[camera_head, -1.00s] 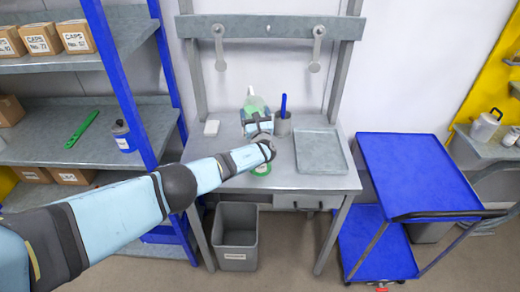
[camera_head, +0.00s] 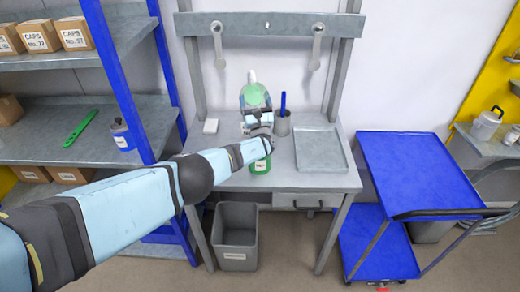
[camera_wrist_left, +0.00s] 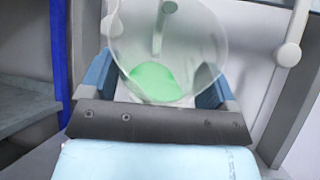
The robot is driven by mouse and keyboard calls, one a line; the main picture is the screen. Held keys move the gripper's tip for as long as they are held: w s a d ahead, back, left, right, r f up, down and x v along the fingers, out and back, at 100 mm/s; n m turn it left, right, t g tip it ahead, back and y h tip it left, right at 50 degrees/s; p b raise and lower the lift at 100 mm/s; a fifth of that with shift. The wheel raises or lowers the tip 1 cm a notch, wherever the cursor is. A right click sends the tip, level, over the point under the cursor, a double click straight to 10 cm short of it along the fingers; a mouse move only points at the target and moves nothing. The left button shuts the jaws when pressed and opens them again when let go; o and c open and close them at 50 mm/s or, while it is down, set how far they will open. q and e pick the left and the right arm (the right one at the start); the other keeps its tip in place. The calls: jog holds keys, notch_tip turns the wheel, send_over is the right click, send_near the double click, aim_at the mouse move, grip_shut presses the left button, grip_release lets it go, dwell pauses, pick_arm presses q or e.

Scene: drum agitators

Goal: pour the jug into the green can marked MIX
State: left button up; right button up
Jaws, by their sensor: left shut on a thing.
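My left gripper (camera_head: 256,112) is shut on a clear jug (camera_head: 254,95) and holds it above the workbench. The jug is tipped toward the head camera, and green shows in it. In the left wrist view the jug (camera_wrist_left: 195,45) is between the two blue fingers, with a pool of green liquid (camera_wrist_left: 157,80) low inside. The green can (camera_head: 260,165) stands on the bench near the front edge, below and in front of the jug. Its white label is too small to read, and my left wrist hides part of its top. I see no stream between jug and can. My right gripper is not in view.
A grey cup with a blue handle (camera_head: 283,124) stands right of my gripper. A shallow grey tray (camera_head: 321,150) lies at the bench's right (camera_head: 228,178). A small white block (camera_head: 211,126) lies at left. A grey bin (camera_head: 236,238) stands below; a blue cart (camera_head: 415,173) stands right.

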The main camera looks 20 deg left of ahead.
pick_arm(q)
jog(key=shift+a+r+t+b, duration=0.25)
jog(key=shift+r+t+b, duration=0.05)
jog(key=shift+d+r+y, duration=0.3)
jog(key=shift+r, duration=0.15)
jog(key=shift+a+r+t+b, duration=0.25)
jog(key=shift+r+t+b, duration=0.1)
jog(key=shift+t+b, duration=0.2)
jog(key=shift+d+r, duration=0.15)
jog(key=shift+r, duration=0.05)
jog(key=shift+s+d+r+y, duration=0.1)
jog(key=shift+r+y, duration=0.05)
jog(key=shift+y, duration=0.15)
jog(key=shift+a, duration=0.25)
